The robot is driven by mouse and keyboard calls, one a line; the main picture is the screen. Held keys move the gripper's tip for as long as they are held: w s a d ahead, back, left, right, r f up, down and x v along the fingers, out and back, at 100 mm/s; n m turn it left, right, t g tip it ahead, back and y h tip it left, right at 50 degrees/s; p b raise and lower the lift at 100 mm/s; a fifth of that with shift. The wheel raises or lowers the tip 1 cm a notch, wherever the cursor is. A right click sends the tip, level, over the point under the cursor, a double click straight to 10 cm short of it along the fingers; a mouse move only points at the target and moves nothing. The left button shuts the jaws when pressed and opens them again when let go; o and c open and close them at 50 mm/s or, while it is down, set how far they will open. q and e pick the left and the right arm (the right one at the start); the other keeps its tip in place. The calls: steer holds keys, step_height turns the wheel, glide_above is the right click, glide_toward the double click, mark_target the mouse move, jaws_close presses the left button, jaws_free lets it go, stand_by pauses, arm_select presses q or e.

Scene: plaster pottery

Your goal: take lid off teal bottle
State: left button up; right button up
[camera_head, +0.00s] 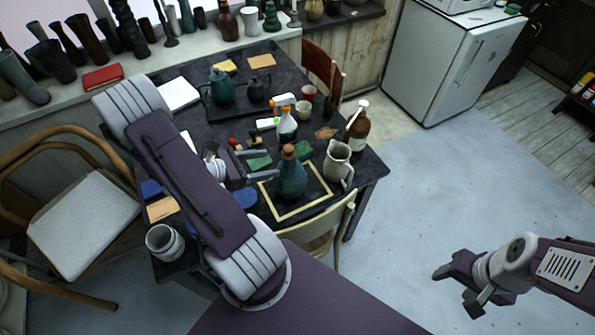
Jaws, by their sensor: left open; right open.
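The teal bottle (291,180) stands upright on a dark mat with a pale border (312,202) near the table's front right part. Its brown-orange lid (288,152) sits on top of the neck. My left gripper (262,164) is open and just left of the bottle, with its fingers pointing right towards it. I cannot tell whether a finger touches the bottle. My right gripper (455,287) is open and empty, away from the table over the floor at the lower right.
A cream pitcher (338,163) stands close right of the bottle, with a brown bottle (357,130) behind it. A spray bottle (287,123) and teal teapot (221,88) are further back. A chair (325,238) is against the front edge. Floor on the right is clear.

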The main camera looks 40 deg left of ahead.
mark_target(283, 162)
arm_select(q)
steer(key=shift+w+d+f, duration=0.45)
steer(key=shift+w+d, duration=0.3)
steer(key=shift+w, duration=0.1)
steer(key=shift+w+d+f, duration=0.1)
steer(key=shift+w+f, duration=0.1)
steer(key=shift+w, duration=0.35)
steer(key=x, duration=0.2)
steer(key=p+x, duration=0.1)
steer(key=x, duration=0.1)
steer(key=shift+d+r, duration=0.2)
steer(key=shift+r, duration=0.1)
steer(key=shift+w+f, duration=0.25)
steer(key=shift+w, duration=0.15)
steer(key=shift+s+d, duration=0.1)
steer(key=shift+d, duration=0.05)
jaws_close()
steer(key=shift+r, duration=0.1)
